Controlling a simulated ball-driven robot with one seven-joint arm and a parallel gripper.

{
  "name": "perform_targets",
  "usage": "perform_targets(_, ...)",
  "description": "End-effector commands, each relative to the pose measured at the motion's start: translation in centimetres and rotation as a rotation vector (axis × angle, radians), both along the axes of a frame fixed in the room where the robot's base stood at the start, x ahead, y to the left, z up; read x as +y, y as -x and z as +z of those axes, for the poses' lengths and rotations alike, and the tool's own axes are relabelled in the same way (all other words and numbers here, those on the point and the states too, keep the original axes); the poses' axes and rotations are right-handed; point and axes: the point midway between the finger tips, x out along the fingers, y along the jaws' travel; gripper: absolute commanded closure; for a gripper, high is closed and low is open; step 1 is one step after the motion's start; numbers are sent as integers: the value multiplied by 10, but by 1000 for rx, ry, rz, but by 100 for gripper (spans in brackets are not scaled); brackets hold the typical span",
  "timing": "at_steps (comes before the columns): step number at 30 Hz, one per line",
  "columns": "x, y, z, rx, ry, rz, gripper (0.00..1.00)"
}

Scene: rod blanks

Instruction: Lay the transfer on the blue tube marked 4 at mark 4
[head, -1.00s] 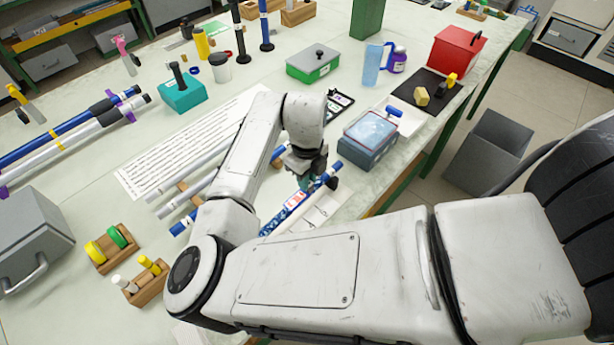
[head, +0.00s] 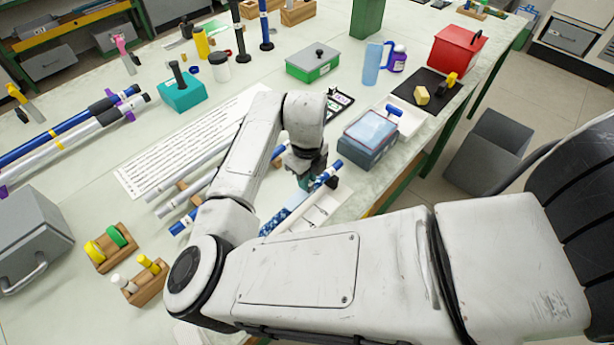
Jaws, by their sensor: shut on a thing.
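My gripper (head: 308,182) is low over the right part of the bench, its fingertips small and partly hidden by my own wrist. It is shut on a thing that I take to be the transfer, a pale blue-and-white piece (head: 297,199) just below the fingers. A blue tube (head: 337,166) runs slantwise under the gripper, and its far end sticks out beyond it. The lower part shows a blue-and-white pattern (head: 275,222). I cannot read a number on it, and cannot tell whether the pale piece touches the tube.
A white compartmented tray (head: 325,208) lies right of the tube. A lidded grey-blue box (head: 368,140) stands behind it. Other tubes (head: 190,188) lie on wooden supports to the left, beside a long printed sheet (head: 150,165). My forearm hides much of the front bench.

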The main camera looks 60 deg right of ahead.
Motion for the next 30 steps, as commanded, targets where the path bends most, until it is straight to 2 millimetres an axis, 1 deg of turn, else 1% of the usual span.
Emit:
perform_targets(6, 0, 0, 0, 0, -1, 0, 100)
perform_targets(10, 0, 0, 4, 0, -1, 0, 100)
perform_targets(30, 0, 0, 47, 0, 0, -1, 100)
